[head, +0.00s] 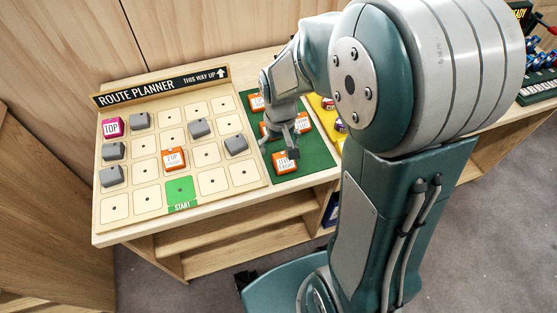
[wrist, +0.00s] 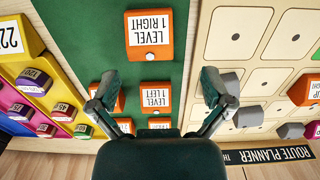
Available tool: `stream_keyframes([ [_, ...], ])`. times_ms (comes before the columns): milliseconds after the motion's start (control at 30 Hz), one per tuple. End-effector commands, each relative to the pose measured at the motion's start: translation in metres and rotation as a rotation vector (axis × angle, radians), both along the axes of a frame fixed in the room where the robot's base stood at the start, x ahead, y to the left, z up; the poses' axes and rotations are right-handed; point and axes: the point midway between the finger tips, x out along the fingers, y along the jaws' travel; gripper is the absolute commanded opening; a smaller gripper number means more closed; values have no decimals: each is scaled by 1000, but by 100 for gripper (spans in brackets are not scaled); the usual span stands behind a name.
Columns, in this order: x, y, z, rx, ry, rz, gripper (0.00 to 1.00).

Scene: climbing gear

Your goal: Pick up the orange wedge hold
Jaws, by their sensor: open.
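Several orange wedge holds with white labels lie on a green mat (head: 318,157). In the wrist view, one reading LEVEL 1 RIGHT (wrist: 150,52) is beyond my fingertips, and one reading LEVEL 1 LEFT (wrist: 156,108) lies between my fingers. Others are partly hidden behind my fingers and gripper body. In the head view, one orange hold (head: 286,168) is at the mat's near side and another (head: 257,103) at its far side. My gripper (head: 286,145) is open and empty above the mat; it also shows in the wrist view (wrist: 158,84). Which orange hold is meant, I cannot tell.

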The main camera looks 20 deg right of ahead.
Motion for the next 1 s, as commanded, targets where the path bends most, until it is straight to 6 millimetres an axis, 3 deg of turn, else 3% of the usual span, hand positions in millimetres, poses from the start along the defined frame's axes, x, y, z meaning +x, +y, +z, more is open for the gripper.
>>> stream_keyframes([
  [433, 0, 4, -54, -5, 2, -1, 100],
  [733, 0, 0, -59, 0, -2, -2, 100],
  [767, 0, -1, -59, 1, -2, -3, 91],
  [900, 1, -1, -59, 1, -2, -3, 29],
  [1000, 0, 1, -59, -2, -1, -1, 28],
])
